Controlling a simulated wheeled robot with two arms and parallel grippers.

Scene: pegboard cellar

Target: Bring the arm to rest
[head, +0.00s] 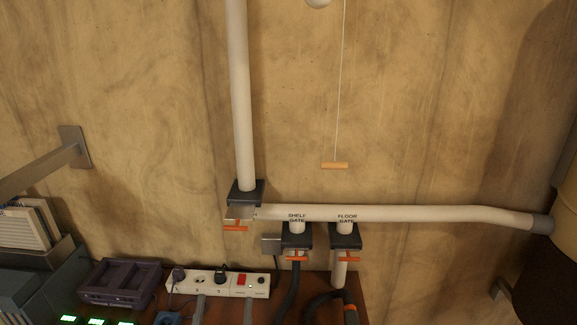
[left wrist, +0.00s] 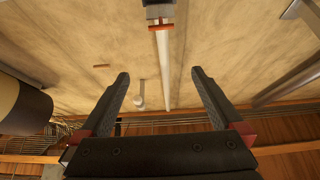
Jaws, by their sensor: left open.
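My left gripper (left wrist: 159,74) shows in the left wrist view, its two dark fingers wide apart with nothing between them. Beyond the fingers are the wall, a white vertical pipe (left wrist: 167,65) and an orange gate handle (left wrist: 161,27). The fingers appear clear of all of these. I cannot make out the left gripper in the head view. My right gripper is in neither view.
White pipes (head: 400,213) run along the wall, with dark gates marked shelf (head: 297,240) and floor (head: 345,241). A pull cord with an orange handle (head: 334,165) hangs above. Below, a power strip (head: 217,283) and dark tray (head: 118,284) sit on a wooden surface.

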